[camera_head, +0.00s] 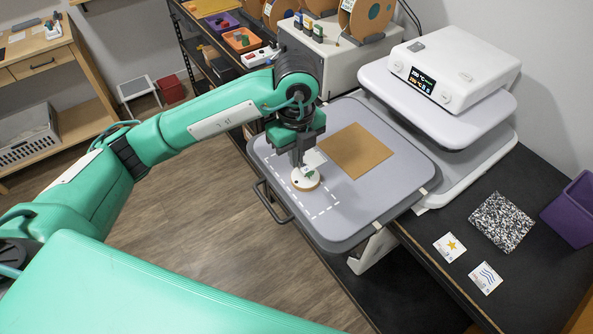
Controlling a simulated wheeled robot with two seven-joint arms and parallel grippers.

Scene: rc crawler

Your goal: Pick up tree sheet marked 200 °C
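A small white sheet with a green mark, likely the tree sheet (310,173), is at the round white disc with a brown rim (304,184). The disc lies inside the dashed white outline on the grey pulled-out platen (385,205) of the heat press. My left gripper (299,163) points down right at the sheet and hides part of it. I cannot tell whether its fingers are closed on the sheet. The sheet's temperature mark is too small to read. My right gripper is out of view.
A tan sheet (354,150) lies on the platen beside the outline. The white press head (455,70) with a lit display stands behind. A star sheet (450,246), a wave sheet (485,278), a speckled square (501,222) and a purple bin (573,212) are at right.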

